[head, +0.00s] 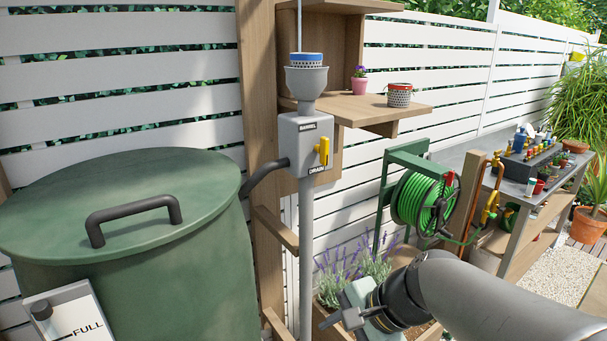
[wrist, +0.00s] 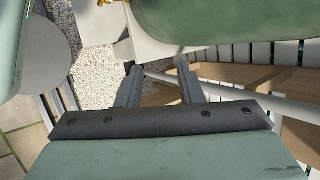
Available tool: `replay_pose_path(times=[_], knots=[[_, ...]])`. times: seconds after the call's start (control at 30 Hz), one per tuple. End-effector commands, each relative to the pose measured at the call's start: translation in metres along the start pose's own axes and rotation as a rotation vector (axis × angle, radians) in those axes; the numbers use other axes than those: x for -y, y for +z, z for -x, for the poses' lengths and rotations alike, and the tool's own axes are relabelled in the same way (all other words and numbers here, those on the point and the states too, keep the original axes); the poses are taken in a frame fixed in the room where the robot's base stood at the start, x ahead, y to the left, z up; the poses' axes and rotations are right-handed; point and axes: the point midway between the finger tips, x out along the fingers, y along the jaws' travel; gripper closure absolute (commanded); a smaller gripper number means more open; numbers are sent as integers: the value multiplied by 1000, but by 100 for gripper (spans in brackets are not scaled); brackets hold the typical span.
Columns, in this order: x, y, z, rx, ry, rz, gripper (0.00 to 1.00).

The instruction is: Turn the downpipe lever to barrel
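The grey downpipe diverter box (head: 303,132) is on the pipe beside the wooden post in the head view. My gripper (head: 330,321) is low in the head view, well below the box and apart from the lever. In the wrist view its two dark fingers (wrist: 160,82) stand apart with nothing between them. The lever is not clearly seen there.
The green barrel (head: 150,260) with a black-handled lid stands left of the pipe. A black hose (head: 262,176) joins barrel and box. A wooden shelf (head: 372,108) with pots juts out right of the box. A green hose reel (head: 420,205) and lavender planter (head: 328,290) stand behind my arm.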

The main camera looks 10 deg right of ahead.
Motion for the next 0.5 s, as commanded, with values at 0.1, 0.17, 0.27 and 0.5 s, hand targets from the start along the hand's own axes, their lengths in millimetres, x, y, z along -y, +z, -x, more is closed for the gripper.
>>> replay_pose_path(times=[0.1, 0.17, 0.27, 0.5], knots=[[65, -14, 46, 103, -321, -446, 66], [94, -24, 78, 183, -476, -646, 66], [128, -41, 131, 334, -693, -901, 66], [157, -63, 205, 575, -941, -1159, 66]])
